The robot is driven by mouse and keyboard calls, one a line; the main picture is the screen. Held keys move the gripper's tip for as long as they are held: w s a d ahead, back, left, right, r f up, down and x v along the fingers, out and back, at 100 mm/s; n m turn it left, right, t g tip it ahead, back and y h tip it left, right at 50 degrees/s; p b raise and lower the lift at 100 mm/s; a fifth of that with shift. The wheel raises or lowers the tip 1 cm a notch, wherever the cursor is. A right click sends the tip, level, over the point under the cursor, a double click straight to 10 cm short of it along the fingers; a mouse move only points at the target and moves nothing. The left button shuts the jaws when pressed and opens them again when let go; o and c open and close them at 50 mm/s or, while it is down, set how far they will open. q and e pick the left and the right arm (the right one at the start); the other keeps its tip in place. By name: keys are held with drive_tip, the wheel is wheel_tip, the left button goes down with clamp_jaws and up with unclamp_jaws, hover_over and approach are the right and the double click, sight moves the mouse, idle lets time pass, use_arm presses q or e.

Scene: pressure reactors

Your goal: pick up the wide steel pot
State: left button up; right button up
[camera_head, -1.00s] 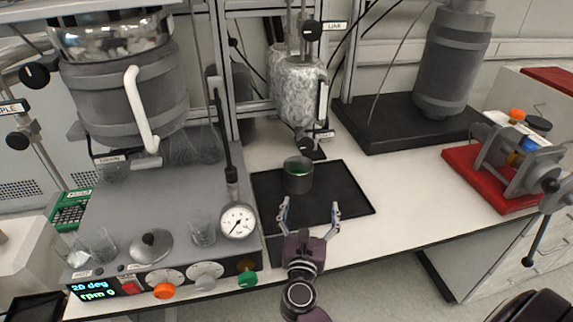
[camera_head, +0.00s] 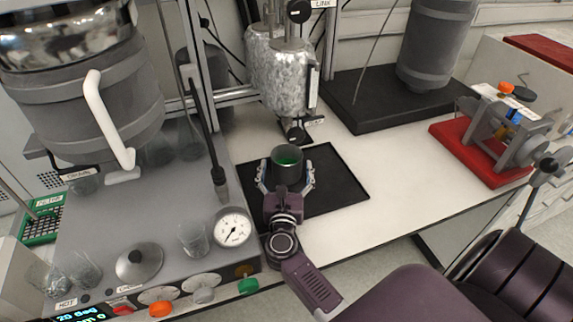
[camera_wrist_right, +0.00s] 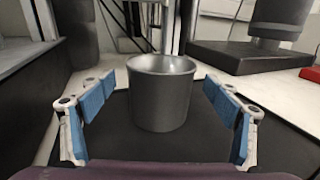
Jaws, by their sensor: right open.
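In the right wrist view the pot (camera_wrist_right: 162,97) is centred between the blue-padded fingers. My right gripper (camera_head: 286,178) is open, with one finger on each side of the pot. In the right wrist view a gap shows between each finger of the gripper (camera_wrist_right: 158,112) and the pot's wall. My left gripper is not in view.
A grey heating unit with a pressure gauge (camera_head: 233,228) stands left of the tray. A foil-wrapped vessel (camera_head: 279,75) hangs behind the pot. A red-based device (camera_head: 480,150) sits to the right. The white bench (camera_head: 390,150) is clear between.

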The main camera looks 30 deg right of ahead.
sight(287, 150)
drive_tip(key=x, duration=0.3)
drive_tip(key=shift+w+d+f+p, duration=0.15)
drive_tip(key=shift+p, duration=0.15)
drive_tip(key=c, duration=1.5)
drive_tip(key=shift+c, duration=1)
drive_tip(key=shift+r, duration=0.25)
